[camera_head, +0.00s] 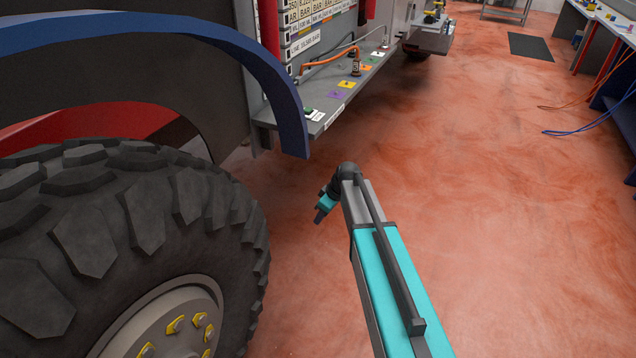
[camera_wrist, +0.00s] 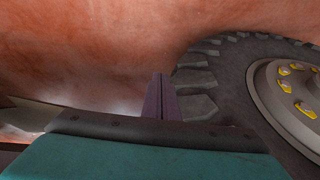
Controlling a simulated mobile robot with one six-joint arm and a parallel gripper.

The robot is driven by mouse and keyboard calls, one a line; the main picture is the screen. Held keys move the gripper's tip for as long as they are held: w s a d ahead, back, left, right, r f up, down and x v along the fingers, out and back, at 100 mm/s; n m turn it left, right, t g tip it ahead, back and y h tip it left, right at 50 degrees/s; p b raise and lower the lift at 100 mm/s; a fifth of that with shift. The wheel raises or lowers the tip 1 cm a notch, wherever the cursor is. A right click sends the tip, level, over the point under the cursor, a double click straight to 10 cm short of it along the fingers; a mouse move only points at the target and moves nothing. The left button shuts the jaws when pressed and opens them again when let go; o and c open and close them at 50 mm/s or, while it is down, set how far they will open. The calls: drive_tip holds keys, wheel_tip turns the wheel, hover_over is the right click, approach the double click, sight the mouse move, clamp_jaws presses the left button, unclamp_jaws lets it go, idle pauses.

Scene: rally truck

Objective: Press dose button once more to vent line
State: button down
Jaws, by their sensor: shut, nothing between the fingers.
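A small green button (camera_head: 308,110), which looks like the dose button, sits near the close end of the grey side shelf (camera_head: 330,112) on the truck, beside a white label. In the head view my gripper (camera_head: 320,217) hangs low over the floor, in front of the big tyre and apart from the shelf and button. In the wrist view my gripper's fingers (camera_wrist: 161,97) are together with nothing between them, and they point toward the floor beside the tyre. The button does not show in the wrist view.
The large black tyre (camera_head: 130,215) and blue fender (camera_head: 285,95) stand close on the left. An orange hose (camera_head: 325,61) with a fitting and coloured tags lie farther along the shelf. Open red floor (camera_head: 480,180) lies to the right, with hoses near the workbench.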

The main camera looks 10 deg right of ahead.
drive_tip(key=s+f+m+g+h, duration=0.1)
drive_tip(key=s+f+m+g, duration=0.1)
drive_tip(key=s+f, duration=0.75)
drive_tip(key=s+f+m+g, duration=0.2)
drive_tip(key=s+f, duration=0.5)
drive_tip(key=s, duration=0.6)
drive_tip(key=s+f+m+g+h, duration=0.1)
drive_tip(key=s+f+m+g, duration=0.1)
drive_tip(key=s, duration=1.1)
drive_tip(key=s+d+f+m+g+h, duration=0.1)
drive_tip(key=s+f, duration=0.4)
drive_tip(key=s, duration=0.8)
drive_tip(key=shift+s+d+m+g+h, duration=0.25)
drive_tip(key=shift+m+g, duration=0.35)
drive_tip(key=shift+m, duration=0.5)
drive_tip(key=shift+w+a, duration=0.1)
